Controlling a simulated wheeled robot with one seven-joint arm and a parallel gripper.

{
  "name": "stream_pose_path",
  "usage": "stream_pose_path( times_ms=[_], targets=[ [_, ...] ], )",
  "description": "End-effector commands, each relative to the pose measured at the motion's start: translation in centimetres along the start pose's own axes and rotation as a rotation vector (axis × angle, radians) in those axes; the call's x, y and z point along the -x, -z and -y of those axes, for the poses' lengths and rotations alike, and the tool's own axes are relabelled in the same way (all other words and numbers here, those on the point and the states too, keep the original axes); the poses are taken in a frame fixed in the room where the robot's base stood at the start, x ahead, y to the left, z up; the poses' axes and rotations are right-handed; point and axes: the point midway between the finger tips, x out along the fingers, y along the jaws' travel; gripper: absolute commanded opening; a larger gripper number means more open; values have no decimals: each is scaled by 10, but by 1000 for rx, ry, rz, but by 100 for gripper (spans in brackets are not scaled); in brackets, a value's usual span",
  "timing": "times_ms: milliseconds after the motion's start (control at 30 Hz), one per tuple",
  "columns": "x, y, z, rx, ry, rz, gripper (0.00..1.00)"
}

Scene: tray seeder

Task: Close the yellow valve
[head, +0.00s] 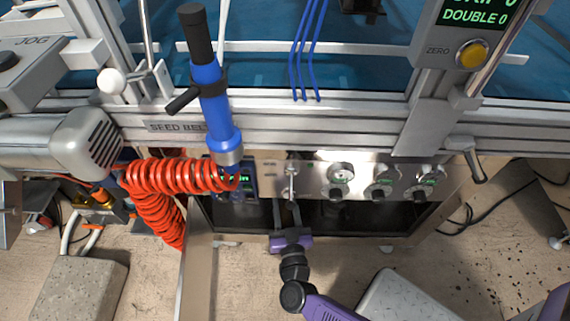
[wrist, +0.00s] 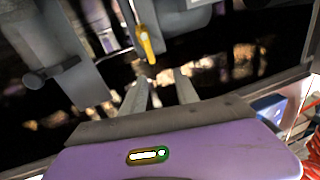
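The yellow valve lever (wrist: 146,42) shows in the wrist view as a narrow yellow handle, its end pointing toward my fingers. In the head view, a small silvery valve fitting (head: 291,180) on the front panel lies just beyond my fingers; I cannot make out yellow on it there. My gripper (head: 286,204) is below the panel. In the wrist view my gripper (wrist: 163,76) has its two fingers apart with nothing between them. The lever's end is just beyond the fingertips, nearer the left one, and looks apart from both.
A metal panel (head: 320,164) carries gauges and knobs right of the fitting. A coiled red hose (head: 180,175) and a blue-handled tool (head: 212,100) are at its left. A yellow button (head: 473,53) is at upper right. Dark openings lie below the panel.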

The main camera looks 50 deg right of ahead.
Motion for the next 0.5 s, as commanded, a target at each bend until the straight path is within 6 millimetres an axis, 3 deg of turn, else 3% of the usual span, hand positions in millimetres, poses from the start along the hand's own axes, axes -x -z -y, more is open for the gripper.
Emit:
stream_pose_path(
  times_ms=[33, 133, 500],
  targets=[
    [-16, 2, 2, 13, -41, 3, 36],
    [-36, -2, 0, 40, -110, 13, 36],
    [-74, -10, -8, 71, -178, 29, 36]
  ],
)
